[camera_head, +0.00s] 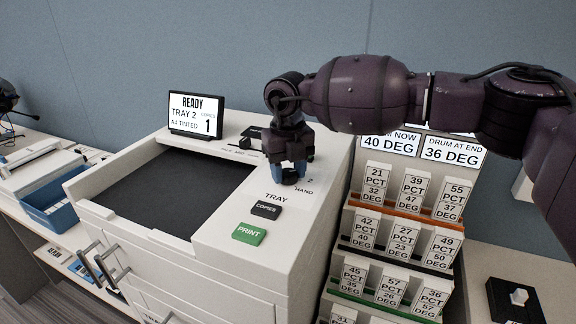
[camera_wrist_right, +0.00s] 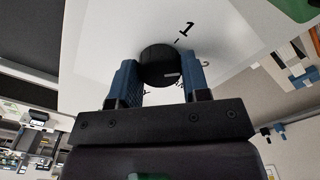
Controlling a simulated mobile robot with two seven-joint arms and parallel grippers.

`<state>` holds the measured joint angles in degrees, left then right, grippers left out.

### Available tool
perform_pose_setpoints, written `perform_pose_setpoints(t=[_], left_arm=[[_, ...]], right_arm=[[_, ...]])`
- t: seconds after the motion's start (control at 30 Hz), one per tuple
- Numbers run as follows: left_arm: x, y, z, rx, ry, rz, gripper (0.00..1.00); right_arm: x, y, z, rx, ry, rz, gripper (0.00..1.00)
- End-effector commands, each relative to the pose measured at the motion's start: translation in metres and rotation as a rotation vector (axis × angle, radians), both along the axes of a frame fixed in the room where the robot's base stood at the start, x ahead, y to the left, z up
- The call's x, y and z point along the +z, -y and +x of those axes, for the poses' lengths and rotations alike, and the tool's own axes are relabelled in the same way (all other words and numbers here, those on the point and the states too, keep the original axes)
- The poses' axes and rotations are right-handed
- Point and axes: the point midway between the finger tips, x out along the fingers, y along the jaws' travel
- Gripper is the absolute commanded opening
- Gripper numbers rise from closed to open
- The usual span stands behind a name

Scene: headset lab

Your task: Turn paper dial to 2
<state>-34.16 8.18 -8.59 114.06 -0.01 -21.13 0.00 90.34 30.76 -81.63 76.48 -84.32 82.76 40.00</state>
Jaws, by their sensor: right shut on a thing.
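The paper dial is a round black knob (camera_wrist_right: 160,60) on the white top of the copier (camera_head: 215,215). In the right wrist view it sits between the two blue fingers of my right gripper (camera_wrist_right: 160,85), which is shut on it. A short white mark shows on the dial, on the side toward the right finger. A printed "1" stands beyond the dial and a partly hidden "2" lies by the right finger. In the head view my right gripper (camera_head: 289,173) points down over the dial and mostly hides it. The copier's screen (camera_head: 196,115) reads READY, TRAY 2, A4 TINTED, copies 1. My left gripper is not in view.
A black COPIES button (camera_head: 266,210) and a green PRINT button (camera_head: 249,233) lie in front of the dial. A rack of labelled cards (camera_head: 400,240) stands close on the right. A blue bin (camera_head: 55,208) is at the left.

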Motion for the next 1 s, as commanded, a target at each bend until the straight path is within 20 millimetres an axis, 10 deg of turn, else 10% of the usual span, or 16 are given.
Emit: perform_pose_setpoints(t=[1.0], left_arm=[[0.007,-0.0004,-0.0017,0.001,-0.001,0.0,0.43]], right_arm=[[0.0027,0.0,0.0014,-0.272,0.005,0.003,0.19]])
